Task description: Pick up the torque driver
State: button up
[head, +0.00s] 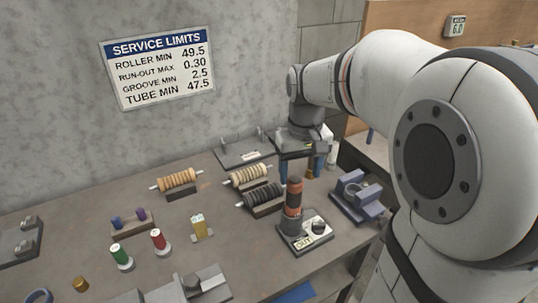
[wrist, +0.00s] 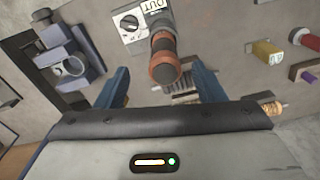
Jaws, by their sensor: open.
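A blue-grey clamp block (head: 357,197) stands right of the driver. Ribbed rollers on stands (head: 263,196) lie to its left and behind. Green (head: 121,256) and red (head: 159,241) upright pieces stand further left. A wall sign (head: 158,68) hangs behind the table.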

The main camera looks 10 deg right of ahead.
aim_at(295, 191)
jog(key=shift+w, duration=0.25)
jog(key=f, duration=0.5)
jog(key=f+p, duration=0.1)
jog(key=f, duration=0.1)
jog(key=shift+w+a+f, duration=0.1)
jog(key=shift+a+f, duration=0.15)
jog(key=shift+a, duration=0.1)
jog(key=shift+c, duration=0.5)
jog(key=c, duration=1.1)
